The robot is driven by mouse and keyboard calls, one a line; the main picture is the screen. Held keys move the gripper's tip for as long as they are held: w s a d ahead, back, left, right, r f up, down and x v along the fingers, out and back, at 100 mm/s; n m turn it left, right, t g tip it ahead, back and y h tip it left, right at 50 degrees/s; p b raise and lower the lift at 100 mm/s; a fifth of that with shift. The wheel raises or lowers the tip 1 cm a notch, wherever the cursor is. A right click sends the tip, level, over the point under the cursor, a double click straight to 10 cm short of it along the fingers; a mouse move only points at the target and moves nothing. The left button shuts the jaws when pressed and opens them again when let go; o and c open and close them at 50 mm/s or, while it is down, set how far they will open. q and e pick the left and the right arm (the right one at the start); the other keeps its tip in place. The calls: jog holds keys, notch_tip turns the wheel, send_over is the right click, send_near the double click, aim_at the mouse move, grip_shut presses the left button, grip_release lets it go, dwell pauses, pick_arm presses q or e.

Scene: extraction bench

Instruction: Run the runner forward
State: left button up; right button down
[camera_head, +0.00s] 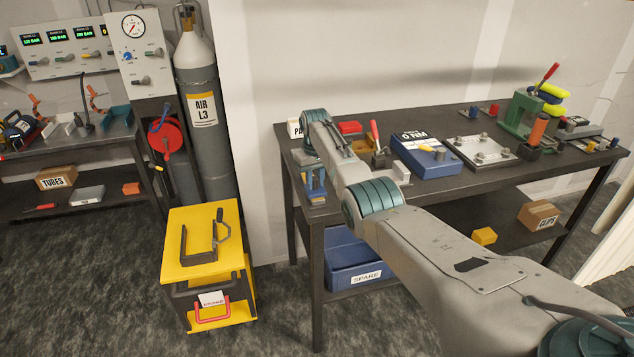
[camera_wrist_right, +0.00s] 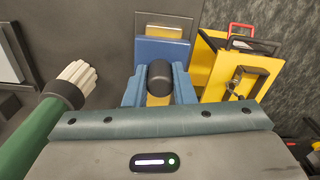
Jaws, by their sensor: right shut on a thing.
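The runner seems to be the part with a round black knob (camera_wrist_right: 160,76) in the right wrist view. My right gripper (camera_wrist_right: 160,92) has its blue fingers on either side of the knob and is shut on it. In the head view my right gripper (camera_head: 315,182) is at the left end of the bench, low beside the arm's wrist. The runner cannot be made out clearly there. My left gripper is not in view.
The bench (camera_head: 291,150) holds a blue torque box (camera_head: 428,158), a steel plate (camera_head: 482,152) and a green press (camera_head: 522,112). A yellow cart (camera_head: 205,240) stands left of the bench. A green-handled tool with a white tip (camera_wrist_right: 76,80) is close left in the wrist view.

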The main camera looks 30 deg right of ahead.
aim_at(316, 179)
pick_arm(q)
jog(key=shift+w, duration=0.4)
pick_arm(e)
jog(key=shift+s+f, duration=0.1)
jog(key=c, duration=1.3)
grip_release()
jog(key=shift+o, duration=0.5)
jog(key=shift+s, duration=0.15)
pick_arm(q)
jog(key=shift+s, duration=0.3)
pick_arm(e)
jog(key=shift+r, duration=0.2)
notch_tip(316, 179, up, 10)
jog(key=b, duration=0.3)
jog(key=shift+r, duration=0.1)
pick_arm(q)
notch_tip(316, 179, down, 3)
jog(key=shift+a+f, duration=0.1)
pick_arm(e)
jog(key=shift+r, duration=0.3)
